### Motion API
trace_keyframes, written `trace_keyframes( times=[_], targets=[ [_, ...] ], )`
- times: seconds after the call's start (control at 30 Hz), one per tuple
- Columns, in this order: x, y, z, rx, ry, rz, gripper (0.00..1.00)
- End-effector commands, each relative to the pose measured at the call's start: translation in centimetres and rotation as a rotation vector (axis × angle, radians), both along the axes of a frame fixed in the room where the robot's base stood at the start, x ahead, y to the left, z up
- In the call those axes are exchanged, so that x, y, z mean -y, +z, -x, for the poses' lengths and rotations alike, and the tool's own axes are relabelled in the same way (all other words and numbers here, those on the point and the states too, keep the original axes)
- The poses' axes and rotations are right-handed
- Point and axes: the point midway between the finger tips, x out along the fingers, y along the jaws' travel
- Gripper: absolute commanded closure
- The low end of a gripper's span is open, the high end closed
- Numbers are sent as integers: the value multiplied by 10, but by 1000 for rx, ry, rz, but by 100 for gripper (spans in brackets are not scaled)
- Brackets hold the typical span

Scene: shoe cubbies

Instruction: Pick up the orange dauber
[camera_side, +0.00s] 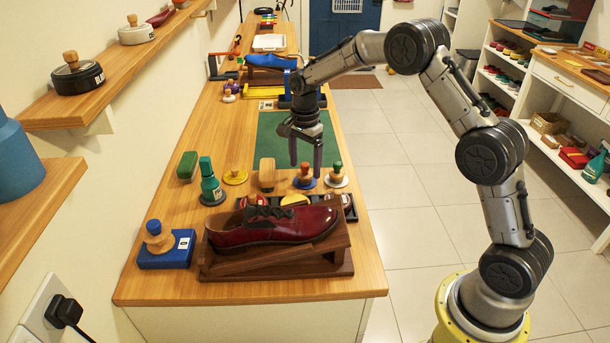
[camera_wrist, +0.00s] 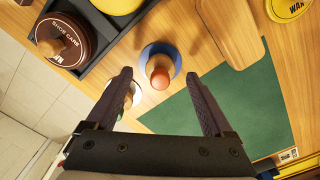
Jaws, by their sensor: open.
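The orange dauber (camera_side: 305,181) stands upright on the wooden bench, with an orange-red knob and a blue round base. In the wrist view the orange dauber (camera_wrist: 159,74) shows from above, near the middle. My gripper (camera_side: 305,168) points down above it, with its fingers apart. In the wrist view my gripper (camera_wrist: 160,74) is open and empty, with one finger on each side of the dauber in the picture. I cannot tell exactly how far above the knob the fingertips are.
A green-topped dauber (camera_side: 336,177) stands close by on the right; the left finger partly hides it in the wrist view. A wooden brush (camera_side: 266,174) stands on the other side. A dark tray (camera_wrist: 95,63) with tins lies in front. A green mat (camera_side: 270,145) is behind.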

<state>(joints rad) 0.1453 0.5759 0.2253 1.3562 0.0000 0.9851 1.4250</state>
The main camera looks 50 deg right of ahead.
Motion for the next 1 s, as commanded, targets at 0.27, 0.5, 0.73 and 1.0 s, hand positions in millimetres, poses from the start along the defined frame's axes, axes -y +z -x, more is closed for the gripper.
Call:
trace_keyframes(
  times=[0.27,0.5,0.73,1.0],
  targets=[
    [0,-20,0,1,0,0,14],
    [0,-20,0,1,0,0,28],
    [0,-19,0,1,0,0,70],
    [0,-19,0,1,0,0,100]
  ],
)
